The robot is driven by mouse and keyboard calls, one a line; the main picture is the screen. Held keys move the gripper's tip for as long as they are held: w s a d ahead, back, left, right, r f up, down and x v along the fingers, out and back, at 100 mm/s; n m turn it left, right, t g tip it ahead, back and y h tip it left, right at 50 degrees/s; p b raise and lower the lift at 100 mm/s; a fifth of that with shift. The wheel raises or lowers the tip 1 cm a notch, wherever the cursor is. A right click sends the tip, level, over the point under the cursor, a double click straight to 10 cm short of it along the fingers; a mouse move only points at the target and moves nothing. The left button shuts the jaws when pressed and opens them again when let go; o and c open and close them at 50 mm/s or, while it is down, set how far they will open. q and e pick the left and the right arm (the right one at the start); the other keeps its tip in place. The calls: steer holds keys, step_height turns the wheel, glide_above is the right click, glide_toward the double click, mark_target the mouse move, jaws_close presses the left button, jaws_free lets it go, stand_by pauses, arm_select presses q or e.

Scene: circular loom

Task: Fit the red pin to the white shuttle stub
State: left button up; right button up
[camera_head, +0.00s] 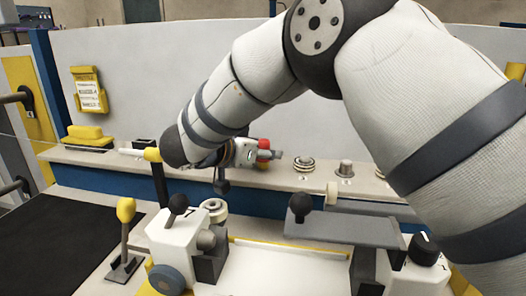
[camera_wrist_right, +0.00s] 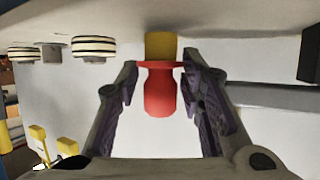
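The red pin (camera_wrist_right: 160,92) has a wider collar and meets a yellow piece (camera_wrist_right: 160,46) on the ledge in the wrist view. In the head view the red pin (camera_head: 264,144) shows partly behind my right gripper (camera_head: 268,154). My right gripper (camera_wrist_right: 160,82) has its fingers apart on either side of the pin. Gaps show beside the pin's body; I cannot tell whether the fingertips touch its collar. A white rod (camera_head: 131,152) with a yellow end lies left on the ledge; I cannot tell whether it is the white shuttle stub. My left gripper is out of view.
Striped round spools (camera_wrist_right: 93,46) stand on the ledge (camera_wrist_right: 250,15) near the pin. The head view also shows a ringed spool (camera_head: 304,164) and a grey knob (camera_head: 345,168) to its right. White machine blocks with black-knobbed levers (camera_head: 178,203) stand in front of the ledge.

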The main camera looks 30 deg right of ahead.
mark_target(264, 140)
jaws_close()
steer(key=shift+r, duration=0.1)
steer(key=shift+r+p, duration=0.6)
steer(key=shift+r, duration=1.8)
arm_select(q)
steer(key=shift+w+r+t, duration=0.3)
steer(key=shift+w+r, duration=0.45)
arm_select(e)
steer(key=shift+f, duration=0.1)
steer(key=shift+f, duration=0.1)
